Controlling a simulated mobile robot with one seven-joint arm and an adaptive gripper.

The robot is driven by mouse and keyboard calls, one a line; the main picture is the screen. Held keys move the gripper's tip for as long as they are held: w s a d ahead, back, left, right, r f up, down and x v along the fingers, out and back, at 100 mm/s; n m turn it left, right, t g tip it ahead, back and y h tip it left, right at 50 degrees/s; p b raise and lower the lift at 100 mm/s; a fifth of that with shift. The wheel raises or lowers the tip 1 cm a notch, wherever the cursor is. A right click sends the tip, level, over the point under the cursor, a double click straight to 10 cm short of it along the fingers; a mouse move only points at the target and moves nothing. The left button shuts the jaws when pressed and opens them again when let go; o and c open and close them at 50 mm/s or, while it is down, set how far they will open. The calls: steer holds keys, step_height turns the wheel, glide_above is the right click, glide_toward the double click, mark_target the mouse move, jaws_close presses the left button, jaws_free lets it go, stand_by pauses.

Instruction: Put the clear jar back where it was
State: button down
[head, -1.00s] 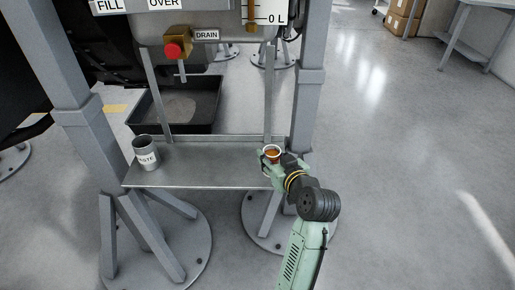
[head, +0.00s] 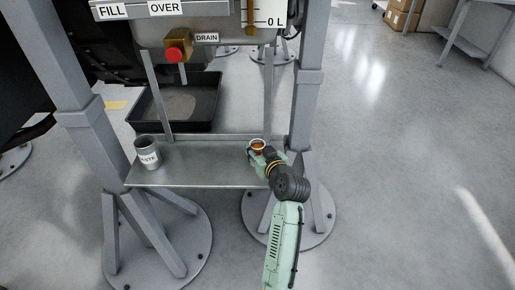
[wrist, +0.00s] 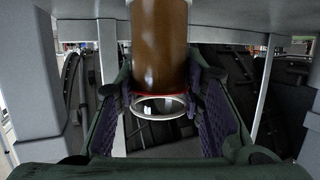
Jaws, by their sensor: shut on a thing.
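The clear jar (head: 258,145) holds brown-amber liquid and has a reddish band near its open rim. It is at the right part of the grey metal shelf (head: 205,176), under the tank. My gripper (head: 261,156) is shut around it from the front right. In the wrist view the jar (wrist: 158,45) sits between the two fingers, its rim toward the bottom of the picture. I cannot tell whether the jar's base touches the shelf.
A grey waste can (head: 148,154) stands at the shelf's left end. A red-knobbed drain valve (head: 174,53) hangs above a black drip tray (head: 205,103) behind the shelf. Stand legs flank the shelf. Its middle is clear.

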steer(key=shift+f, duration=0.1)
steer(key=c, duration=1.1)
jaws_free()
steer(key=shift+o, duration=0.2)
